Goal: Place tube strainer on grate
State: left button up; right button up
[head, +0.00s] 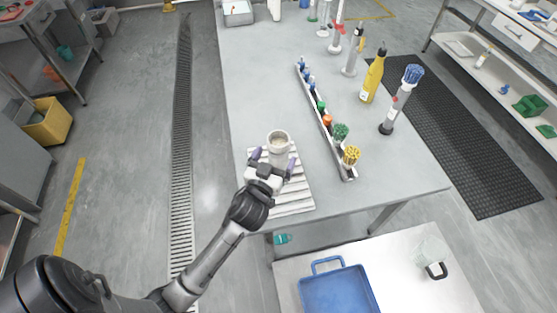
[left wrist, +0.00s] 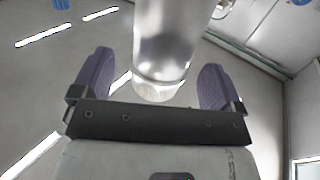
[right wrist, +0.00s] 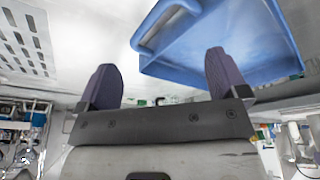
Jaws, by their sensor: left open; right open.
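The tube strainer (head: 279,137), a pale upright cylinder with an open top, stands at the far end of the white slatted grate (head: 292,198) on the grey table. My left gripper (head: 273,160) is open, with a purple finger on each side of the strainer. The left wrist view shows the clear, shiny cylinder (left wrist: 166,45) between the spread fingers, with gaps on both sides. The strainer's lower end is partly hidden by the gripper in the head view. My right gripper (right wrist: 163,82) is open and empty in the right wrist view.
A long rack (head: 326,122) with colored brushes stands right of the grate. A yellow bottle (head: 373,77) and an upright tube with a blue brush (head: 398,100) stand farther right. A blue tray (head: 338,290) and clear jug (head: 431,254) are on the nearer table.

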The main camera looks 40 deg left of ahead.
pick_arm(q)
jog(key=shift+x, duration=1.9)
jog(key=shift+r, duration=0.2)
jog(key=shift+s+a, duration=0.1)
jog(key=c, duration=1.4)
